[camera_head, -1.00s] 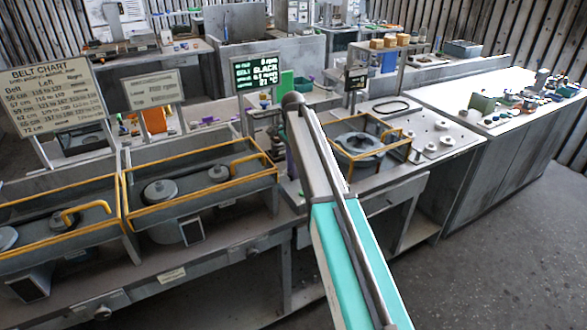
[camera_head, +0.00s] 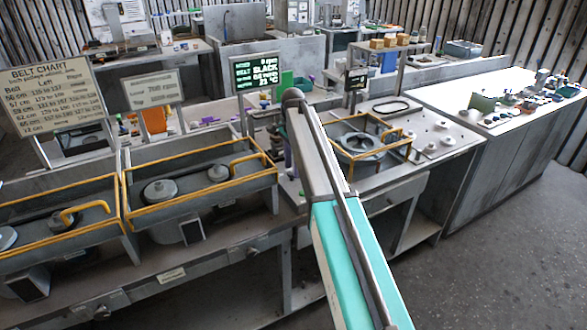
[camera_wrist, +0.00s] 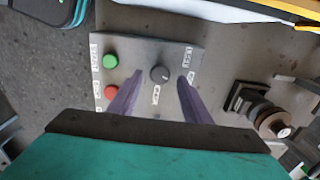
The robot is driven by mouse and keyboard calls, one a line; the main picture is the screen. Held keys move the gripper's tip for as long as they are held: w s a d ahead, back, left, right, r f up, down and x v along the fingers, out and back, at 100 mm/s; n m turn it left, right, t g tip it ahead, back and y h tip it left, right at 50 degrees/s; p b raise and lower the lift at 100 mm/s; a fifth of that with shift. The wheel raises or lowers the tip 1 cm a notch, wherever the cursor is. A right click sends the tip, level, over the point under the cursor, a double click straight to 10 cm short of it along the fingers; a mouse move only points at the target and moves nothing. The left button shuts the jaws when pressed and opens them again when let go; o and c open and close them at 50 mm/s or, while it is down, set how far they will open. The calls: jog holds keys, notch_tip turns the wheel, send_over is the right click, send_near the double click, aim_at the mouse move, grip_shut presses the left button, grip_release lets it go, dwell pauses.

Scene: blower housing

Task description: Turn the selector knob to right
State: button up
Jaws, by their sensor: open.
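The selector knob (camera_wrist: 160,74) is a dark grey round knob on a grey control panel (camera_wrist: 140,48) in the wrist view. Small white labels sit beside and below it; their lettering is hard to read, and I cannot tell which position the knob points to. My gripper (camera_wrist: 159,79) is open, with one purple finger on each side of the knob in the picture. Gaps show between fingers and knob, and I see no contact. In the head view my arm hides most of the gripper and the panel.
Left of the knob are a green button (camera_wrist: 110,61) and a red button (camera_wrist: 110,91). A dark, stepped fitting (camera_wrist: 262,114) stands to the right. In the head view, yellow-railed housings (camera_head: 200,180) flank my arm, and a display screen (camera_head: 257,72) stands behind.

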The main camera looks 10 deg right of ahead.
notch_tip(320, 180, up, 13)
jog(key=b, duration=0.3)
jog(key=shift+f, duration=0.15)
dwell(0.6)
